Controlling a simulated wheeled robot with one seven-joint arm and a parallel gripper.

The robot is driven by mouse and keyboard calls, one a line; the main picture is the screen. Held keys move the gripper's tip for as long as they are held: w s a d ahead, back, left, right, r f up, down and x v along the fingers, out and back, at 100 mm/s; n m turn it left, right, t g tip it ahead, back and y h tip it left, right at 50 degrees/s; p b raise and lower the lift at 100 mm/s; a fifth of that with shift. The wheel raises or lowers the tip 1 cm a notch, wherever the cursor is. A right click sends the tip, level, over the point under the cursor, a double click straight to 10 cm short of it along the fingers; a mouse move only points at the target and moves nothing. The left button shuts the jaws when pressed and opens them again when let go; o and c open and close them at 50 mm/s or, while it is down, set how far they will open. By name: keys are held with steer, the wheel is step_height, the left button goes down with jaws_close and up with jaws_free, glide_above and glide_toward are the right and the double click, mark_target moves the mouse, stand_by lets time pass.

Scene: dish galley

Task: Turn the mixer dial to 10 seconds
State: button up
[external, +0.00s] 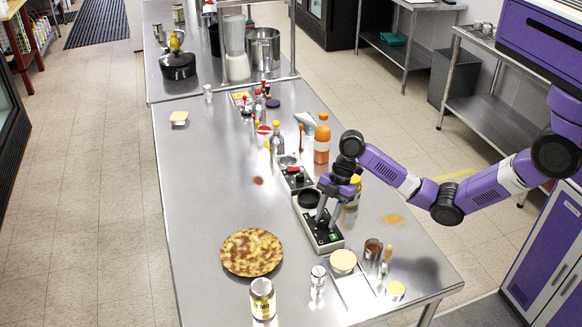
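The mixer (304,216) is a small pale box with a dark top, lying on the steel counter right of its middle. A round black cup (309,197) is at its far end, and a small green light or display (333,237) shows at its near end. My gripper (326,222) points down over the mixer's near half, close to its top panel. The dial cannot be made out; the fingers are over that part of the panel. The view is too small to tell whether the fingers touch anything or how far apart they are.
A small device with a red part (295,176) lies beyond the mixer. A brown-patterned round (251,252), cans and jars sit nearer. The counter's left side (200,200) is mostly clear.

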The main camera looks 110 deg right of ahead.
jaws_close()
